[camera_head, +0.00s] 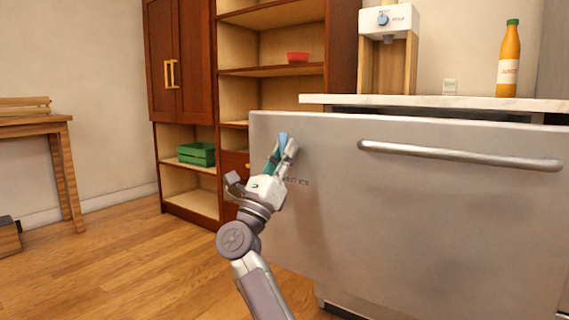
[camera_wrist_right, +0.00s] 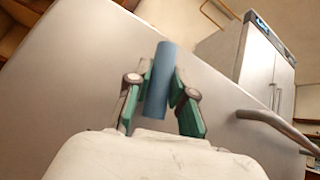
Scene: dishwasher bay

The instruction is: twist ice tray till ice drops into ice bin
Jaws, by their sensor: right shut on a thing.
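My right gripper (camera_head: 281,157) is in front of the upper left part of the steel dishwasher door. It is shut on a blue object (camera_head: 283,139) that sticks up past the fingertips. In the right wrist view the blue object (camera_wrist_right: 159,80) is a long, smooth, narrow piece between the two green fingers of the gripper (camera_wrist_right: 160,90). I cannot tell from this side whether it is an ice tray. No ice and no clear ice bin show. My left gripper is not in view.
The dishwasher door (camera_head: 420,215) with its bar handle (camera_head: 460,156) stands close behind the gripper. A counter (camera_head: 420,101) holds a dispenser (camera_head: 388,50) and a juice bottle (camera_head: 508,62). Shelves at the back hold a red bowl (camera_head: 298,57) and green crate (camera_head: 196,154). The floor at left is mostly clear.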

